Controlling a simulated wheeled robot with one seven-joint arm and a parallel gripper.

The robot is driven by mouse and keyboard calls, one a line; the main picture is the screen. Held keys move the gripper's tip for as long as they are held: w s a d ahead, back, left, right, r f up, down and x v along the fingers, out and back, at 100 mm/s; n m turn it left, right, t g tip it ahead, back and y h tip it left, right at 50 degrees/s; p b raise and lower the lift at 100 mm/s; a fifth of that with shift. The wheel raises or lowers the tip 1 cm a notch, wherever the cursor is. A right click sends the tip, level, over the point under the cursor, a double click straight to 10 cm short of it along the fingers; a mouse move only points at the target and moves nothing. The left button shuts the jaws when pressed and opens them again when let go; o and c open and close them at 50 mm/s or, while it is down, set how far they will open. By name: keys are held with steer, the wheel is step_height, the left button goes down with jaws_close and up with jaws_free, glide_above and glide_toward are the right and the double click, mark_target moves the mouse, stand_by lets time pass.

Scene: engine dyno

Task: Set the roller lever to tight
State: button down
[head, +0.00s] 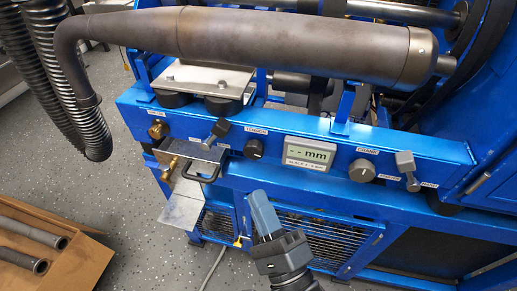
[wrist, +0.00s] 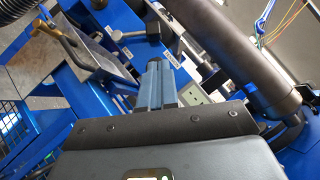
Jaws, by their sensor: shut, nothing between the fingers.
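My gripper (head: 262,208) is shut and empty, in front of and below the rail, apart from both levers. In the wrist view my blue fingers (wrist: 160,75) are together and point toward the rail.
A display (head: 309,152) reading "-- mm" sits mid-rail. A metal tray with a black handle (head: 208,172) and brass fittings (head: 170,165) juts out at left. A large exhaust pipe (head: 300,45) runs above the rail. A cardboard box (head: 80,265) lies on the floor at lower left.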

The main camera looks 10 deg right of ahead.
steer(key=shift+w+a+f+m, duration=0.1)
steer(key=shift+w+m, duration=0.3)
steer(key=shift+w, duration=0.3)
glide_toward(214, 136)
steer(key=w+d+r, duration=0.1)
steer(key=w+r, duration=0.3)
steer(key=shift+w+d+r+p, duration=0.1)
steer(key=shift+d+p, duration=0.15)
steer(key=shift+p, duration=0.2)
steer(key=shift+r, duration=0.1)
steer(key=shift+a+r+n+p, duration=0.1)
steer(key=shift+r+n+p, duration=0.1)
steer(key=shift+n+p, duration=0.3)
